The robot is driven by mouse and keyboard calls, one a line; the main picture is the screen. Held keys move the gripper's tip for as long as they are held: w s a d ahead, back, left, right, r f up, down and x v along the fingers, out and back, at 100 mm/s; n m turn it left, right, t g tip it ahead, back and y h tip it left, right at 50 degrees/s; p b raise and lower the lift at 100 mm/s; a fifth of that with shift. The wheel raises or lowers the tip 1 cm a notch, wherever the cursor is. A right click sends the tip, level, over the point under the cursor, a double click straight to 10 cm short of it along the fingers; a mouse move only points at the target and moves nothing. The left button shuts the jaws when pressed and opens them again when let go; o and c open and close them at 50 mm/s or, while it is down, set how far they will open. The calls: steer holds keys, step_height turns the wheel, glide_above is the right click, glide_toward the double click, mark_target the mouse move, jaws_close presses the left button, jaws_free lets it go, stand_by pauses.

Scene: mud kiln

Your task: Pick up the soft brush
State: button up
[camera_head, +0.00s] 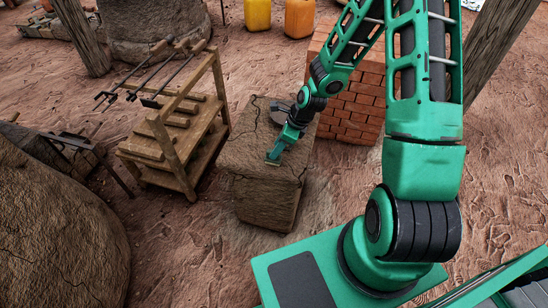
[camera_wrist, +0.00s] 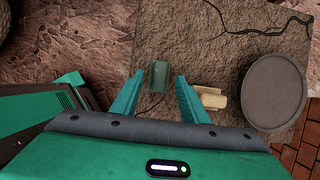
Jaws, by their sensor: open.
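My gripper (camera_wrist: 157,88) is open, its two green fingers spread above the top of a cracked mud-brown block (camera_wrist: 240,25). A small grey-green piece (camera_wrist: 158,75) shows between and just beyond the fingertips, apart from both in the picture. A pale tan, rounded piece (camera_wrist: 213,98) lies on the block beside the right finger, which partly hides it. I cannot tell for sure which of these is the soft brush. In the head view my gripper (camera_head: 273,157) is low over the near part of the same block (camera_head: 250,185), and the small pieces are too small to make out.
A grey round disc (camera_wrist: 275,92) lies on the block, right of the fingers. A red brick stack (camera_head: 350,112) stands behind the block. A wooden rack (camera_head: 178,135) with long tools is on the left. A large mud dome (camera_head: 55,245) fills the lower left.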

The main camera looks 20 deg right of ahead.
steer(key=shift+x, duration=1.85)
steer(key=shift+a, duration=0.1)
steer(key=c, duration=0.8)
steer(key=shift+c, duration=0.2)
steer(key=shift+r, duration=0.15)
steer(key=shift+r, duration=0.8)
step_height(320, 180, up, 3)
steer(key=shift+w+f, duration=0.1)
steer(key=shift+f, duration=0.1)
steer(key=s+a+r, duration=0.4)
steer(key=a+r, duration=0.2)
steer(key=a, duration=0.5)
steer(key=shift+s+r, duration=0.15)
steer(key=shift+r, duration=0.15)
